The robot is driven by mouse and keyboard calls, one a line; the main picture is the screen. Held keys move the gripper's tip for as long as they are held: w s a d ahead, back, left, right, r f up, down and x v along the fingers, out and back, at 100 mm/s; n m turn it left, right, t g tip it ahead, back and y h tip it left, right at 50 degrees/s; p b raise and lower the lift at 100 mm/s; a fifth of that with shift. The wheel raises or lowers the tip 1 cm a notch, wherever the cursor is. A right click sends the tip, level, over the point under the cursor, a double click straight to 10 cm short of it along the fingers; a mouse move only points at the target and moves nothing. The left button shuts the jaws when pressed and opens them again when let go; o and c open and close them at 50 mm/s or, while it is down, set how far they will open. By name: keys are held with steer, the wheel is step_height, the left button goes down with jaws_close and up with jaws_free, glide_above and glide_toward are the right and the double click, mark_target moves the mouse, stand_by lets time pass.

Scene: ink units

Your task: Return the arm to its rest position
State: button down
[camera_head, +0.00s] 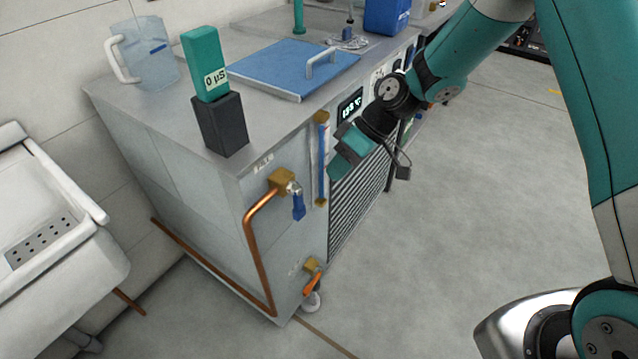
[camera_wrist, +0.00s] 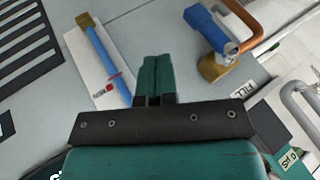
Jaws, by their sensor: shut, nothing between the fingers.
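My teal arm (camera_head: 590,110) comes in from the right in the head view and bends down toward the front of the grey machine (camera_head: 195,165). My gripper (camera_head: 346,158) is in front of the machine's panel, beside the blue sight tube (camera_head: 322,160). In the wrist view my gripper (camera_wrist: 155,75) has its two teal fingers together with nothing between them. The sight tube (camera_wrist: 108,65) is to their left in that view. The blue-handled valve (camera_wrist: 208,28) is to their right. The fingers appear apart from both.
On the machine top stand a clear jug (camera_head: 155,60), a teal meter (camera_head: 205,62) in a dark holder (camera_head: 222,128) and a blue lid (camera_head: 290,70). A copper pipe (camera_head: 255,245) runs down the machine's side. A white sink (camera_head: 50,230) is at left. The floor (camera_head: 440,220) at right is clear.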

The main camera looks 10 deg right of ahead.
steer(key=v, duration=0.5)
steer(key=s+a+r+h, duration=0.2)
steer(key=s+r, duration=0.7)
steer(key=r, duration=0.2)
steer(key=s+d+r+m+t+h, duration=0.1)
steer(key=s+r+m, duration=0.3)
steer(key=s, duration=1.2)
step_height(320, 180, up, 14)
steer(key=n+p, duration=0.1)
steer(key=p, duration=1.3)
steer(key=shift+w+d+r, duration=0.15)
steer(key=shift+d, duration=0.05)
steer(key=shift+d, duration=0.1)
